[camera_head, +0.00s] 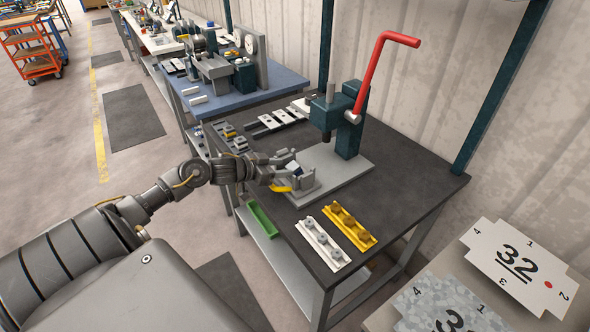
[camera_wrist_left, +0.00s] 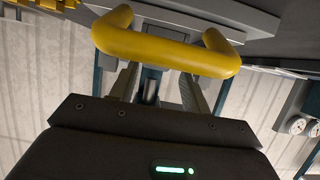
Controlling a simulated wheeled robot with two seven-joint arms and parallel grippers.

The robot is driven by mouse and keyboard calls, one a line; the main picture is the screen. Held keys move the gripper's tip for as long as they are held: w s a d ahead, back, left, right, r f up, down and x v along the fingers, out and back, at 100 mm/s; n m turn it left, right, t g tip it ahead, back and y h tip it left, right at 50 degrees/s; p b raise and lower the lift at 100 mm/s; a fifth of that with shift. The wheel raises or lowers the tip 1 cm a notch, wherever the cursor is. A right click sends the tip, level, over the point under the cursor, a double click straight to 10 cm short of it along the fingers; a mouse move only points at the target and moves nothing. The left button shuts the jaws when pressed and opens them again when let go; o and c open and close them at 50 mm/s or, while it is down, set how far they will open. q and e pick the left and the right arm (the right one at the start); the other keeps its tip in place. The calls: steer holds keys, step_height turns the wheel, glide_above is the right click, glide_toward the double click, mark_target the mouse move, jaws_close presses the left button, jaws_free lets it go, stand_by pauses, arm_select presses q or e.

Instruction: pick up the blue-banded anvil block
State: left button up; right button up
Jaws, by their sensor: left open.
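My left gripper (camera_head: 288,177) is over the near-left end of the press's grey base plate, with its fingers around or beside a small block with a blue patch (camera_head: 292,168). This looks like the blue-banded anvil block, but the gripper partly hides it, and I cannot tell whether the fingers touch it. The gripper is open. In the left wrist view the two fingers (camera_wrist_left: 158,88) stand apart behind my yellow guard bar, and the block cannot be made out there. My right gripper is not in view.
The arbor press (camera_head: 349,125) with its red lever (camera_head: 372,75) rises just behind the gripper. A white rack (camera_head: 322,244) and a yellow rack (camera_head: 349,226) lie at the bench front. A green tray (camera_head: 262,221) is left of them. The bench's right side is clear.

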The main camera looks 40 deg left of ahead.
mark_target(291, 167)
arm_select(q)
steer(key=shift+w+f, duration=0.1)
steer(key=shift+w, duration=0.2)
steer(key=shift+s, duration=0.15)
steer(key=shift+w+d, duration=0.15)
steer(key=shift+w, duration=0.05)
steer(key=p+x, duration=0.1)
steer(key=x, duration=0.3)
steer(key=shift+d, duration=0.1)
steer(key=shift+w+d+f+p, duration=0.1)
steer(key=shift+w+f+p, duration=0.15)
steer(key=shift+w+p, duration=0.1)
steer(key=c, duration=1)
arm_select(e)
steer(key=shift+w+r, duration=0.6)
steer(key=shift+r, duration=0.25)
arm_select(q)
steer(key=shift+r, duration=0.15)
